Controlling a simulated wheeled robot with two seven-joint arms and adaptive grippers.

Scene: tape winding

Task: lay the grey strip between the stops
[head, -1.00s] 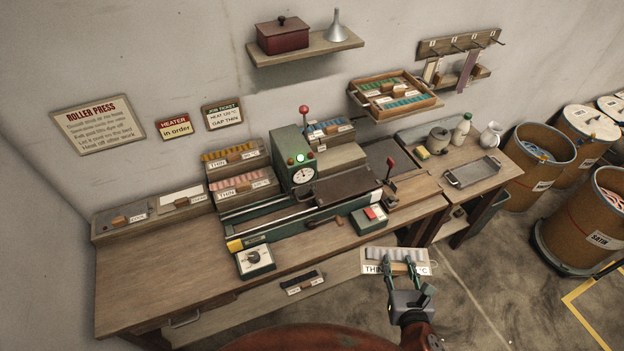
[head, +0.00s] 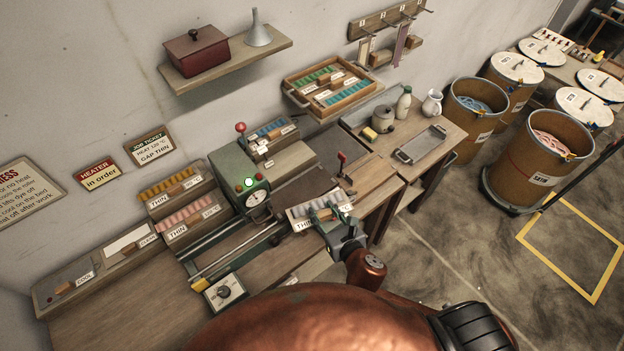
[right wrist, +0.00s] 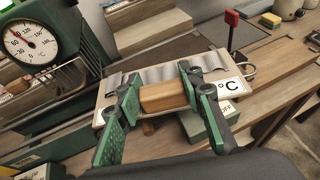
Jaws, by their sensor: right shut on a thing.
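My right gripper (head: 326,217) is shut on the wooden grip of a pale carrier in the right wrist view, with its green fingers (right wrist: 160,105) on either side of the grip. The carrier (right wrist: 104,112) bears a ridged grey strip (right wrist: 160,74) and a label with "°C". In the head view the grey strip (head: 318,205) shows above my right gripper, beside the word "THIN". The carrier appears in front of the green roller press (head: 226,172), over its right part; I cannot tell if it touches. The stops cannot be made out. My left gripper is out of view.
A red-knobbed lever (head: 341,158) stands behind the carrier. A dial box (head: 224,292) sits at the bench front. Racks with orange strips (head: 168,190) and pink strips (head: 187,217) stand left of the press. The bench top (head: 110,310) is bare at the front left.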

